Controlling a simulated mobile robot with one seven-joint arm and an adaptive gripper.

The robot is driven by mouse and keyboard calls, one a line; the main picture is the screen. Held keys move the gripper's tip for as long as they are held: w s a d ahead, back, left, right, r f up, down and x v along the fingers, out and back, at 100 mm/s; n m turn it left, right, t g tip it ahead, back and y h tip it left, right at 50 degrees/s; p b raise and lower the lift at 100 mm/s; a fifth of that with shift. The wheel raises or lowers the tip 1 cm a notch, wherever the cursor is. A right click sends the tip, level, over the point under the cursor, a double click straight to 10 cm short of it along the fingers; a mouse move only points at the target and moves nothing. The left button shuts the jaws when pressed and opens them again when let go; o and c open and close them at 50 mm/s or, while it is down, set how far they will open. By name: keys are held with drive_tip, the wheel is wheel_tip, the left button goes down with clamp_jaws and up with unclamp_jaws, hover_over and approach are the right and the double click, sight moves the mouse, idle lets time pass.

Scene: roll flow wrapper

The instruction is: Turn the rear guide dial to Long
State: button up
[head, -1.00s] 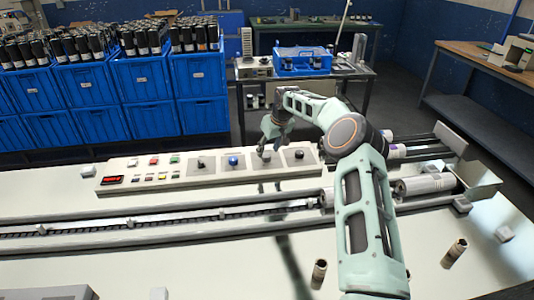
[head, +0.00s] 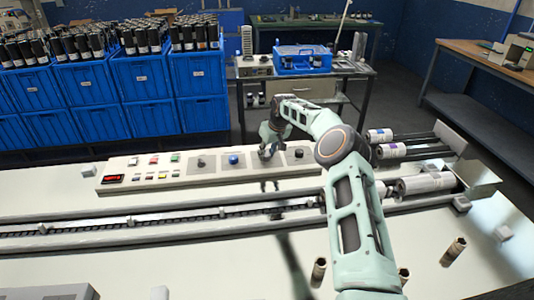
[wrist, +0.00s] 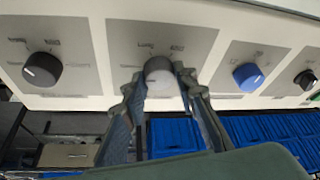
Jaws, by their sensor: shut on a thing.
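A control panel (head: 133,186) stands behind the conveyor and carries a row of dials. My gripper (head: 267,152) is at the grey dial, between the blue dial (head: 233,159) and the rightmost black dial (head: 299,153). In the wrist view, my gripper (wrist: 159,84) has one finger on each side of the grey dial (wrist: 159,66) and is shut on it. A pale pointer mark shows on its face. The labels around it are too small to read, so I cannot tell its setting or confirm which dial is the rear guide one.
In the wrist view a black dial (wrist: 42,69) and the blue dial (wrist: 248,77) flank the grey one with clear gaps. Film rollers (head: 425,184) lie at the right. Blue crates (head: 147,95) stand behind the panel.

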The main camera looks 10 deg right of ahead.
drive_tip(key=shift+c, duration=0.7)
drive_tip(key=shift+a+f+m+b, duration=0.1)
drive_tip(key=shift+m+b, duration=0.2)
drive_tip(key=shift+b, duration=0.2)
drive_tip(key=shift+m+h+b, duration=0.5)
drive_tip(key=shift+m+b, duration=0.45)
drive_tip(key=shift+m, duration=0.05)
drive_tip(key=m+b, duration=0.1)
drive_tip(key=m+h+b, duration=0.1)
drive_tip(key=m, duration=0.1)
drive_tip(key=shift+a+m+h, duration=0.2)
drive_tip(key=shift+m+h, duration=0.1)
drive_tip(key=m+h, duration=0.1)
drive_tip(key=m, duration=0.2)
drive_tip(key=shift+r+p, duration=0.2)
drive_tip(key=shift+p, duration=0.15)
drive_tip(key=shift+m+h+p, duration=0.4)
drive_tip(key=shift+m+p, duration=0.15)
drive_tip(key=shift+m, duration=0.55)
drive_tip(key=shift+f+m+g, duration=0.1)
drive_tip(key=shift+m+g, duration=0.2)
